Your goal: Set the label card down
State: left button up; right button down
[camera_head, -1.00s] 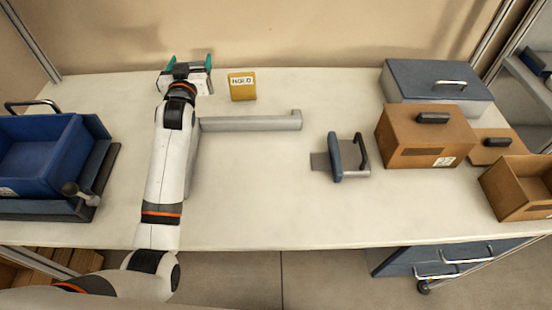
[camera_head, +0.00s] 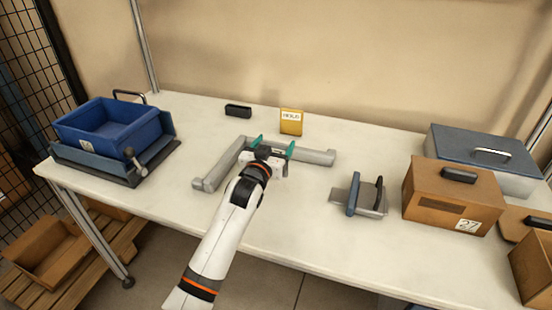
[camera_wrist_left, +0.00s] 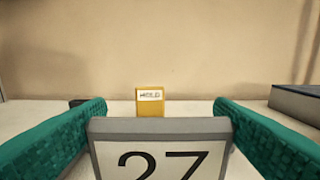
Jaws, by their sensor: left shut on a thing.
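My left gripper (camera_head: 275,144) reaches over the table with its teal fingers above the long arm of the grey L-shaped rail. In the left wrist view, the label card (camera_wrist_left: 165,127), a grey-framed plate marked 27, stands upright between the teal fingers, which are shut on it. Its lower part is cut off by the picture edge. In the head view the card is hardly distinguishable at the gripper, and I cannot tell its height above the table. My right gripper is not in view.
A yellow HOLD block (camera_head: 291,127) and a small black holder (camera_head: 238,110) stand behind the grey rail (camera_head: 315,157). A blue bin (camera_head: 108,135) is at left. A grey-blue stand (camera_head: 358,208), a brown box (camera_head: 430,196) marked 27 and a lidded case (camera_head: 515,180) are at right.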

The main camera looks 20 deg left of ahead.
pick_arm(q)
notch_tip(320, 180, down, 3)
jog(key=shift+s+d+f, duration=0.1)
jog(key=shift+d+f, duration=0.05)
jog(key=shift+f, duration=0.25)
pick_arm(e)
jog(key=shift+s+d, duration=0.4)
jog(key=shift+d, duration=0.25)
pick_arm(q)
jog(key=shift+f, duration=0.15)
jog(key=o, duration=1)
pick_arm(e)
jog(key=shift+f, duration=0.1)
pick_arm(q)
jog(key=shift+r, duration=0.2)
jog(key=s, duration=1.2)
jog(key=shift+a+b, duration=0.25)
jog(key=shift+b, duration=0.1)
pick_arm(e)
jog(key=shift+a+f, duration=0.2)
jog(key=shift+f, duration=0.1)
